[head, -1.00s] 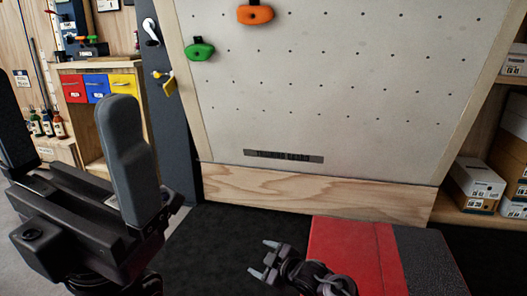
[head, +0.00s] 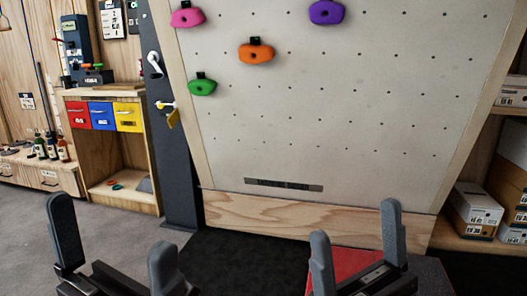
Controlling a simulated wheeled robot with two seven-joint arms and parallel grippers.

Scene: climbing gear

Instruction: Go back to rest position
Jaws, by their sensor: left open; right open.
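My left gripper (head: 112,225) is at the lower left of the head view. Its two grey fingers point up and stand wide apart with nothing between them. My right gripper (head: 355,221) is at the lower right, also with its fingers up, apart and empty. Both show side by side at the bottom edge, in front of the climbing wall (head: 330,130). Neither appears to touch anything. Most of both arms is out of the picture.
The wall carries a pink hold (head: 187,17), a purple hold (head: 326,12), an orange hold (head: 256,53) and a green hold (head: 202,88). A red mat (head: 345,262) lies partly behind my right gripper. Boxes (head: 475,208) stand right, a drawer cabinet (head: 118,150) left.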

